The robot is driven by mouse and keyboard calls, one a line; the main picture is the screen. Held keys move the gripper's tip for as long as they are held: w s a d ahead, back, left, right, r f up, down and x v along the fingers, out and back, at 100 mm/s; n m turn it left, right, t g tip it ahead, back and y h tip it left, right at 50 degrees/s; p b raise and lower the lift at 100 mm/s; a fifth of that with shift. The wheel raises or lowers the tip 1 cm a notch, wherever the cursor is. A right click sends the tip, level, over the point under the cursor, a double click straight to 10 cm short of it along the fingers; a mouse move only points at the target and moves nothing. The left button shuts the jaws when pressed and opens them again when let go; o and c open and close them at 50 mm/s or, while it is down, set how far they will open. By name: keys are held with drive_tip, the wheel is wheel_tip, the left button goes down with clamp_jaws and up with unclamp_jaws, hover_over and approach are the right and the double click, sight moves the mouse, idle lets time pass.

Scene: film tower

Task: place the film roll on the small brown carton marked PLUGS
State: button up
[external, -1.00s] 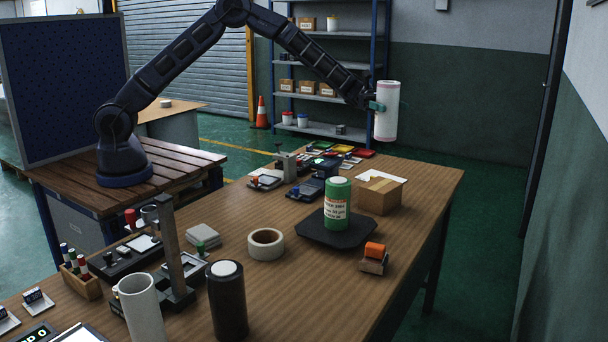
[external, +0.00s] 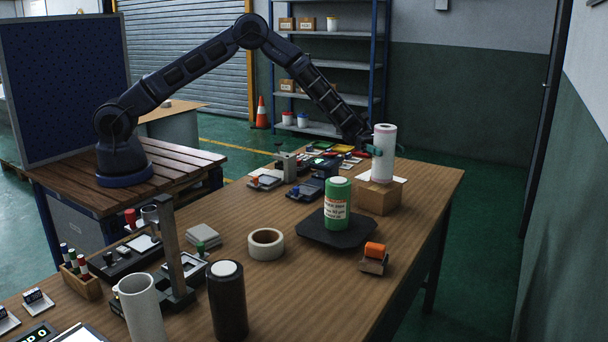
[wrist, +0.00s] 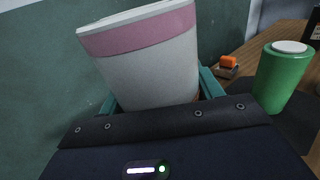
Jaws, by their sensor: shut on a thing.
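The film roll (external: 384,146) is white and upright, with a pink band near its top in the wrist view (wrist: 140,38). My gripper (external: 380,150) is shut on it, with teal fingers around its side. The small brown carton (external: 378,199) stands near the table's right edge. The roll's lower end is right at the carton's top, over its middle. I cannot tell whether it touches or hangs just above. The carton's marking cannot be read, and in the wrist view the carton is hidden behind the roll and gripper.
A green labelled canister (external: 337,203) stands on a black plate (external: 315,234) left of the carton. An orange-topped block (external: 374,258) lies in front. Small trays and tools (external: 320,165) lie behind at left. A tape roll (external: 266,244) and a dark cylinder (external: 227,300) stand nearer.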

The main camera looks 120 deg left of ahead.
drive_tip(key=shift+f, duration=0.75)
drive_tip(key=shift+f, duration=0.15)
drive_tip(key=o, duration=1.4)
drive_tip(key=v, duration=1.2)
